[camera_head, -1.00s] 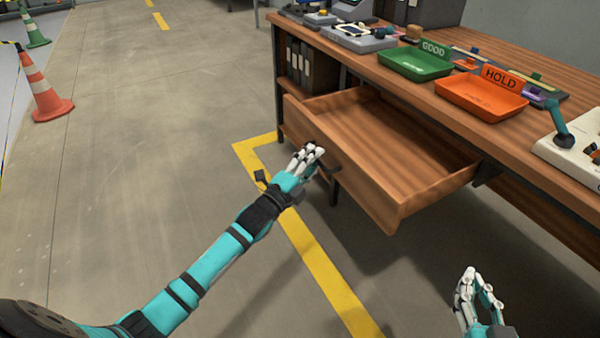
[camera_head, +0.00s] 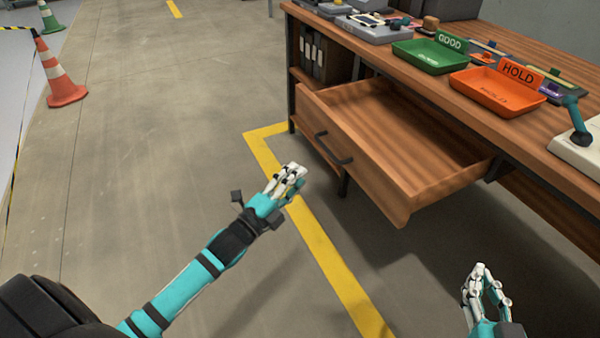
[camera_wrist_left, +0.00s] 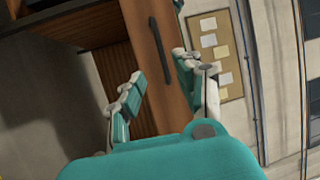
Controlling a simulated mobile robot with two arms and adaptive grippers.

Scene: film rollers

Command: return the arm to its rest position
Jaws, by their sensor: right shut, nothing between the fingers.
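My left gripper (camera_head: 290,172) is in front of the open drawer (camera_head: 425,150), lower left of its black handle (camera_head: 334,148) and apart from it. In the left wrist view my left gripper (camera_wrist_left: 158,78) has its fingers spread with nothing between them. The handle (camera_wrist_left: 160,50) shows beyond the fingers there, on the wooden drawer front.
The wooden bench holds a green GOOD tray (camera_head: 430,57) and an orange HOLD tray (camera_head: 497,92). The drawer sticks out over the floor. Orange (camera_head: 63,75) and green (camera_head: 48,17) cones stand at the far left. The floor left of the yellow line (camera_head: 325,250) is clear.

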